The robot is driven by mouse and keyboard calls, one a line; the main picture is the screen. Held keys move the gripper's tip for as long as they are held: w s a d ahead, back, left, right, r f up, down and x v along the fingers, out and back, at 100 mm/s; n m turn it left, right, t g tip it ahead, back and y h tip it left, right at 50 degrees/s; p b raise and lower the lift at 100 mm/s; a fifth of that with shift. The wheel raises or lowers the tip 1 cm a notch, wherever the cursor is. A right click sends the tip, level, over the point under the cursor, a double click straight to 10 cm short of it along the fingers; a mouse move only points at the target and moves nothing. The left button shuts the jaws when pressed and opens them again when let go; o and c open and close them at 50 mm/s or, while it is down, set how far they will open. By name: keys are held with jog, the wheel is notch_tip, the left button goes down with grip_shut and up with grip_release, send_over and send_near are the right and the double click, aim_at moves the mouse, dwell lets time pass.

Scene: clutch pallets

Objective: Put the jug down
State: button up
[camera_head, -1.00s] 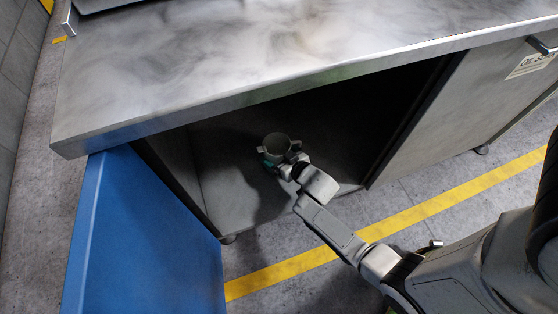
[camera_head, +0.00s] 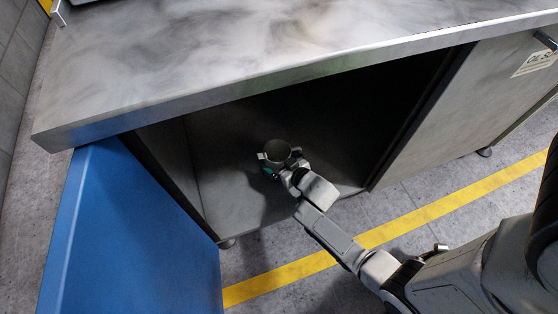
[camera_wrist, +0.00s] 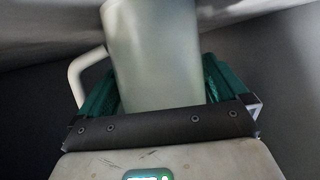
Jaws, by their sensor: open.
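The jug (camera_head: 277,148) is a pale grey-green vessel standing upright inside the open cabinet, on its floor as far as I can tell. In the wrist view the jug (camera_wrist: 157,55) fills the middle, with its light handle (camera_wrist: 85,75) on the left side. My gripper (camera_head: 277,160) reaches into the cabinet from the front right. In the wrist view its green-padded fingers (camera_wrist: 158,88) stand on either side of the jug, open around it. The jug's base is hidden.
The blue cabinet door (camera_head: 130,235) stands open at the left. The grey worktop (camera_head: 270,60) overhangs the opening. A closed grey panel (camera_head: 465,110) lies to the right. The cabinet floor (camera_head: 225,195) around the jug looks clear; the back is dark.

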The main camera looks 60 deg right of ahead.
jog(key=p+v, duration=0.6)
jog(key=v, duration=0.6)
jog(key=s+a+r+n+g+y, duration=0.1)
jog(key=s+a+r+g, duration=0.3)
jog(key=a+r+g, duration=0.1)
jog(key=s+a+r+n+g+y, duration=0.1)
jog(key=s+a+r+g, duration=0.3)
jog(key=r, duration=0.5)
jog(key=shift+s+a+n+g+y, duration=0.4)
jog(key=shift+s+g+y, duration=0.25)
jog(key=shift+g, duration=0.75)
jog(key=shift+w, duration=0.1)
jog(key=shift+c, duration=0.3)
